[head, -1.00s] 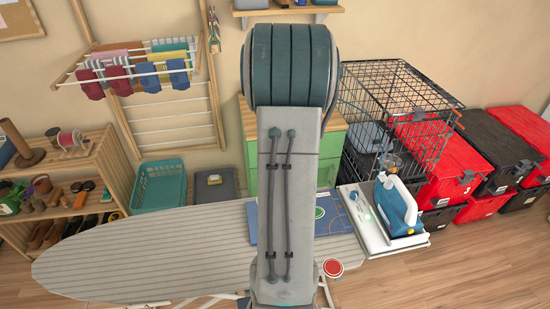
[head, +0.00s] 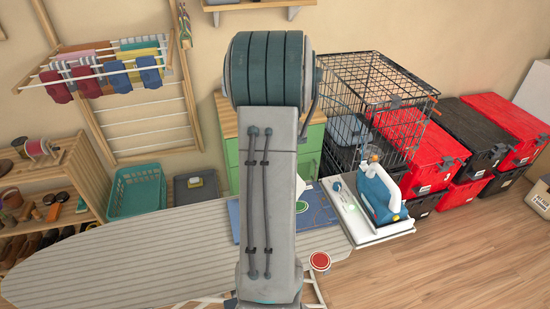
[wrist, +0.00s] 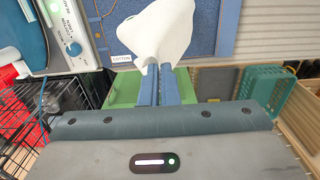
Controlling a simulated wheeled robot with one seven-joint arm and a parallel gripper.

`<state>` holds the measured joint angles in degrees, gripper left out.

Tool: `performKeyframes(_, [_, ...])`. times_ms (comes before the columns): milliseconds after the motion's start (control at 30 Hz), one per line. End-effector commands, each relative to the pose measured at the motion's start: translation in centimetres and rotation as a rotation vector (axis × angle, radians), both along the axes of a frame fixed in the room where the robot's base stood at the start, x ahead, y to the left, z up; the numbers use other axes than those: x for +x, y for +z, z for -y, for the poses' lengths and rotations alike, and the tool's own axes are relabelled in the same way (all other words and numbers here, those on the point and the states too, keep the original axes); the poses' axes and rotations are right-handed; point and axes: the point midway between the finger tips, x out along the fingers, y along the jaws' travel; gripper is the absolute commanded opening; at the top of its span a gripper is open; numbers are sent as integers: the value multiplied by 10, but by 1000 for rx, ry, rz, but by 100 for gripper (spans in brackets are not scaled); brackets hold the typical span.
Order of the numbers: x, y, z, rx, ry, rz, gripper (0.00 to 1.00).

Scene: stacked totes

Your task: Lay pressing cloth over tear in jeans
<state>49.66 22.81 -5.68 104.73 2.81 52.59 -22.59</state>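My gripper (wrist: 158,72) is shut on a white pressing cloth (wrist: 168,28), seen in the wrist view. The cloth hangs bunched and flares out past the fingertips, over blue jeans (wrist: 206,28). I cannot tell whether it touches them. No tear can be made out; the cloth covers part of the jeans. In the head view the jeans (head: 233,218) lie on the right part of the striped ironing board (head: 120,255), and my arm hides their middle and the gripper.
A blue-and-white iron (head: 380,195) stands on a white rest (head: 350,218) at the board's right end. A wire crate (head: 365,95) and red and black totes (head: 425,155) stand behind it. A teal basket (head: 138,190) is behind the board. The board's left part is bare.

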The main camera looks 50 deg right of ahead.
Motion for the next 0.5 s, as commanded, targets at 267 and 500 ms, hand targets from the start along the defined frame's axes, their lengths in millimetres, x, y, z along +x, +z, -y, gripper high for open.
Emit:
performKeyframes(267, [-15, -16, 23, -1, -1, -1, 0])
performKeyframes(500, [-22, -21, 32, 1, -1, -1, 0])
